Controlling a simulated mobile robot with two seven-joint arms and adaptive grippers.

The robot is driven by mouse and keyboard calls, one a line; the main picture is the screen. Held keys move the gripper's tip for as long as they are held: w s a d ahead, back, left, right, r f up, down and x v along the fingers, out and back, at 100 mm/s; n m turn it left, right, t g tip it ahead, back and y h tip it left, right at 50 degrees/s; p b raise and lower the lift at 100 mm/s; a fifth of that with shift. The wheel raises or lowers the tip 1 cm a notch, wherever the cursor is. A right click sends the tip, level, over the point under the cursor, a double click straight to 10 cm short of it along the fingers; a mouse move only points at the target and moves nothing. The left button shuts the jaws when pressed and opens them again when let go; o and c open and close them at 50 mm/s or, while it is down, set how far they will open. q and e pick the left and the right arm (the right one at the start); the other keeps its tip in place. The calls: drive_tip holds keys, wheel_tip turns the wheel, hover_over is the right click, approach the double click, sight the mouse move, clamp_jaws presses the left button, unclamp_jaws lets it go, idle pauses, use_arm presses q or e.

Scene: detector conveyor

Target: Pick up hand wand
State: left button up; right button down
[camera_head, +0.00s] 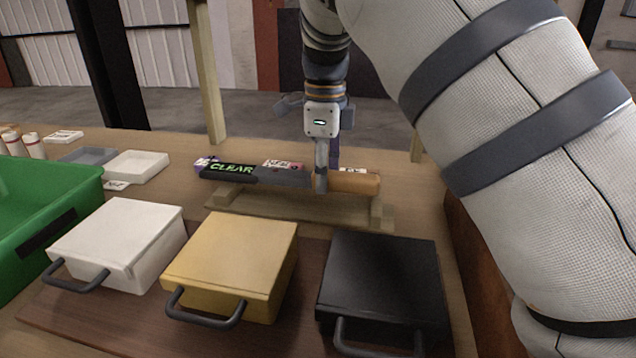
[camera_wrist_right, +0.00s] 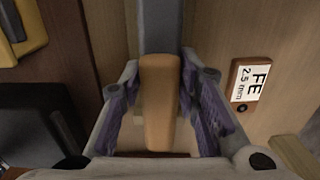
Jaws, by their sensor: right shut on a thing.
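The hand wand (camera_head: 283,175) lies level over a low wooden stand (camera_head: 290,208) behind the three cases. It has a dark body with a green "CLEAR" display at its left end and a tan handle at its right end. My right gripper (camera_head: 321,185) comes down from above and is shut on the wand near where body and handle meet. In the right wrist view the tan handle (camera_wrist_right: 160,100) lies between the two purple-padded fingers. I cannot tell whether the wand still rests on the stand. My left gripper is not in view.
In front stand a white case (camera_head: 120,240), a yellow case (camera_head: 235,255) and a black case (camera_head: 382,280), each with a handle. A green bin (camera_head: 45,215) is at the left. An "FE 2.5 mm" label (camera_wrist_right: 250,82) shows in the wrist view.

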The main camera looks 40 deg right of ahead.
use_arm(q)
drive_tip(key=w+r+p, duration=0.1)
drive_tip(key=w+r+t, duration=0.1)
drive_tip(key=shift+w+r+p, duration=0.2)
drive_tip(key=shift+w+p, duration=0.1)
drive_tip(key=shift+p, duration=0.1)
use_arm(e)
drive_tip(key=s+a+r, duration=0.6)
drive_tip(key=a+r, duration=0.5)
drive_tip(key=a, duration=0.1)
drive_tip(key=shift+s+a, duration=0.15)
drive_tip(key=shift+s, duration=0.2)
